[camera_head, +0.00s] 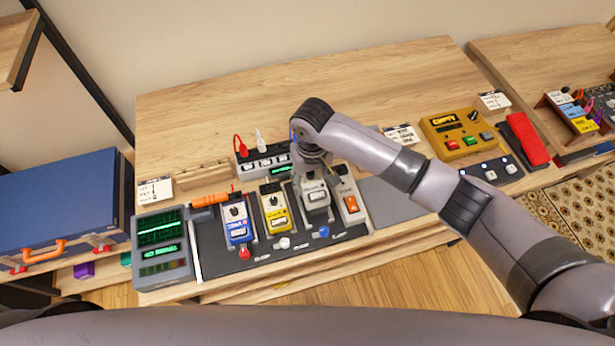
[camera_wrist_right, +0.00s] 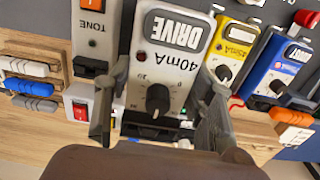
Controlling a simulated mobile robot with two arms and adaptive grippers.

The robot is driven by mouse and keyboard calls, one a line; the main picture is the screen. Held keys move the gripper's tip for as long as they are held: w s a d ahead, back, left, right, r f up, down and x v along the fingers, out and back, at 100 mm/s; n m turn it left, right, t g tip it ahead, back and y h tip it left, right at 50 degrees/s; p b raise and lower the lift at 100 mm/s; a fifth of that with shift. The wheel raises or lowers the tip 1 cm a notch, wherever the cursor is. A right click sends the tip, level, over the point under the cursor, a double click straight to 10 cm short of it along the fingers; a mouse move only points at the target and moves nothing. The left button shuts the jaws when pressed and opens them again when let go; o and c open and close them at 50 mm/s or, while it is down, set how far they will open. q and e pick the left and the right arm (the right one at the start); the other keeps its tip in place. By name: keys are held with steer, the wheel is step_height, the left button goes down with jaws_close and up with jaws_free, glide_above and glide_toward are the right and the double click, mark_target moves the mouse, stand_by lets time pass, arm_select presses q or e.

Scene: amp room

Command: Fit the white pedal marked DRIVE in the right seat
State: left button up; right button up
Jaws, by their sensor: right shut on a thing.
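The white pedal marked DRIVE (camera_wrist_right: 160,70), with "40mA" and a black knob, fills the middle of the right wrist view. It also shows in the head view (camera_head: 317,198) between the yellow pedal (camera_head: 275,211) and the white TONE pedal (camera_head: 349,204). My right gripper (camera_head: 316,172) is over its back end, with a finger on each side in the right wrist view (camera_wrist_right: 160,112), shut on it. The pedal's underside is hidden, so I cannot tell whether it touches the dark pedalboard (camera_head: 270,250). My left gripper is not in view.
A blue pedal (camera_head: 236,222) stands left of the yellow one. A power unit (camera_head: 248,165) with plugs is behind the pedals. A meter box (camera_head: 160,245) stands at the left, a yellow tester (camera_head: 457,132) at the right. Bare wood lies behind.

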steer(key=shift+w+d+f+b, duration=0.15)
steer(key=shift+d+f+b, duration=0.25)
steer(key=shift+f+b, duration=0.45)
steer(key=shift+b, duration=0.1)
steer(key=shift+f+b, duration=0.3)
steer(key=shift+b, duration=0.05)
step_height(320, 180, down, 3)
steer(key=b, duration=0.3)
steer(key=shift+a+r, duration=0.1)
steer(key=shift+a, duration=0.05)
steer(key=shift+f, duration=0.25)
arm_select(q)
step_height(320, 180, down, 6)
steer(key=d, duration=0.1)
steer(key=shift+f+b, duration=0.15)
steer(key=shift+b, duration=0.2)
arm_select(e)
steer(key=shift+f, duration=0.7)
arm_select(q)
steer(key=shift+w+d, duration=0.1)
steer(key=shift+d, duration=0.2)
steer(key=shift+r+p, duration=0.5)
steer(key=shift+p, duration=0.05)
arm_select(e)
steer(key=shift+r, duration=0.1)
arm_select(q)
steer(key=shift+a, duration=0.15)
